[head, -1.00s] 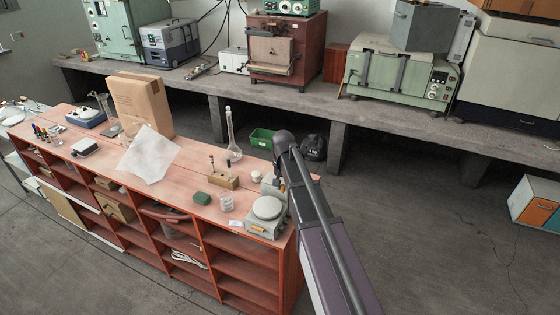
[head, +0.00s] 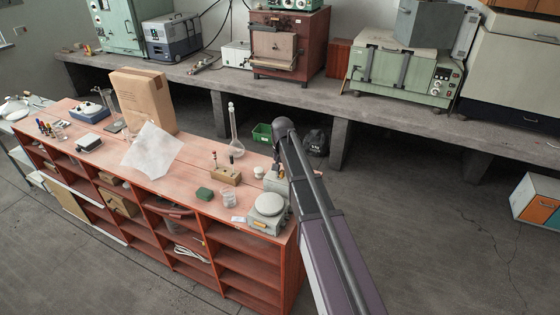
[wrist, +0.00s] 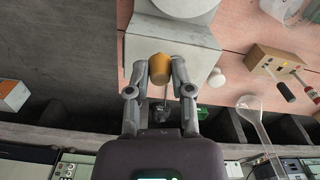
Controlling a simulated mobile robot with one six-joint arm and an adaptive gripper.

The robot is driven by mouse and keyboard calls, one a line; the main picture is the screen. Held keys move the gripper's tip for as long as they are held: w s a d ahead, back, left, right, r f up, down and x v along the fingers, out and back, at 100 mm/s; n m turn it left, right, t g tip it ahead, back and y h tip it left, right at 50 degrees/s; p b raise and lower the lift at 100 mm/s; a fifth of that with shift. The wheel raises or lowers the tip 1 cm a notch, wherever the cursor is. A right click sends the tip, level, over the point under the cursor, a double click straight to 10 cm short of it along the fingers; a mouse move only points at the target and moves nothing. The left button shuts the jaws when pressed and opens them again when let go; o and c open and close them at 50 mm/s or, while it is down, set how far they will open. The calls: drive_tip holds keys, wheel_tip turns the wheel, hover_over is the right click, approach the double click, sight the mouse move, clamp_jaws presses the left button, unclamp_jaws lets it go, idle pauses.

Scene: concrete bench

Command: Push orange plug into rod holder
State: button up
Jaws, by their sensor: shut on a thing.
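The orange plug (wrist: 159,67) is a short, rounded orange piece between the fingertips of my gripper (wrist: 161,72) in the wrist view. My gripper is shut on it. A thin metal rod shows just below the plug in that view; I cannot tell whether the two touch. A wooden block (wrist: 270,62) holding upright rods with dark and red handles, which looks like the rod holder, is to the right of my gripper. It also stands on the red bench in the head view (head: 227,177). In the head view my arm hides the gripper and the plug.
A grey balance (head: 267,222) with a round pan is at the bench's right end, close to my gripper. A tall glass flask (head: 236,149), a small beaker (head: 229,198) and a green block (head: 204,194) stand near the wooden block. A white sheet (head: 150,152) lies further left.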

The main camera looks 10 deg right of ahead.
drive_tip(key=w, duration=0.2)
drive_tip(key=w+r, duration=0.1)
drive_tip(key=shift+w+a+r+p, duration=0.1)
drive_tip(key=shift+w+a+p, duration=0.15)
drive_tip(key=shift+a+p, duration=0.15)
drive_tip(key=shift+d+f, duration=0.1)
drive_tip(key=shift+f, duration=0.15)
drive_tip(key=shift+f+b, duration=1.35)
drive_tip(key=shift+b, duration=0.25)
drive_tip(key=shift+f+b, duration=0.75)
idle(0.4)
drive_tip(key=o, duration=0.8)
drive_tip(key=shift+c, duration=0.2)
